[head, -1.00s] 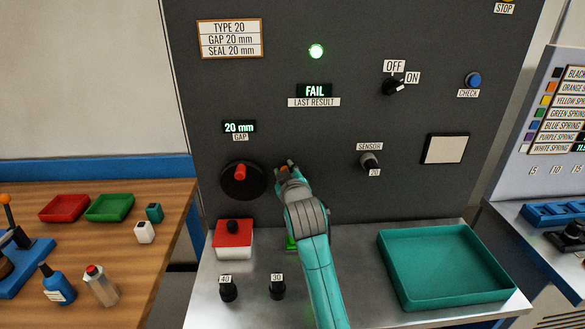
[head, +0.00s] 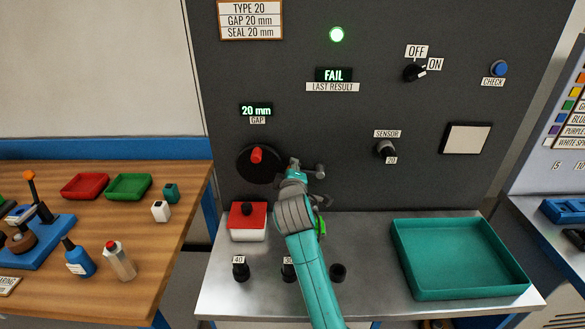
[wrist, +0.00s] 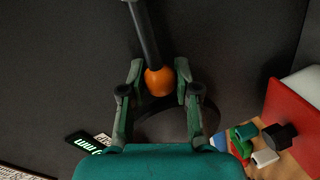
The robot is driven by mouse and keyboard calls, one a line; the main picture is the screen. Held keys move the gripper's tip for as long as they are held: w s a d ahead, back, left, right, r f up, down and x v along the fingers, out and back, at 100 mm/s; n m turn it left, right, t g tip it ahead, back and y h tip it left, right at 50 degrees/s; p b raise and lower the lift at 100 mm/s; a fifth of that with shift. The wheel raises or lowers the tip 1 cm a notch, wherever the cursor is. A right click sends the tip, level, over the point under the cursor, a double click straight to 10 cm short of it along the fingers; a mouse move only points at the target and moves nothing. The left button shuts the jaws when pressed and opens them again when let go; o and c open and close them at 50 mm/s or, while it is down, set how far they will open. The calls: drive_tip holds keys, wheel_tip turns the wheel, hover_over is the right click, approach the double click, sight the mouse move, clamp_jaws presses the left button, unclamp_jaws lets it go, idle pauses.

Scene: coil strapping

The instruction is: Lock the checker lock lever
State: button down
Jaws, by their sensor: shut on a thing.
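The checker lock lever is a dark rod (wrist: 143,35) with an orange ball knob (wrist: 158,82) in the wrist view. My gripper (wrist: 158,76) is shut on the knob, with one finger on each side of it. In the head view my gripper (head: 293,165) is at the dark panel (head: 290,70), just right of the round black dial with a red handle (head: 256,155). A grey fitting (head: 319,172), perhaps the lever's pivot end, shows right of my gripper. The knob is hidden there by my gripper.
The gap display (head: 256,110) reads 20 mm; the result display (head: 334,75) reads FAIL. A red-topped white box (head: 248,222) stands below the dial. A teal tray (head: 460,290) is at right. Black pegs (head: 241,269) stand in front. A sensor knob (head: 385,150) is on the panel.

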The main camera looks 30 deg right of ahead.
drive_tip(key=shift+f, duration=0.15)
drive_tip(key=c, duration=0.8)
unclamp_jaws()
drive_tip(key=v, duration=1.2)
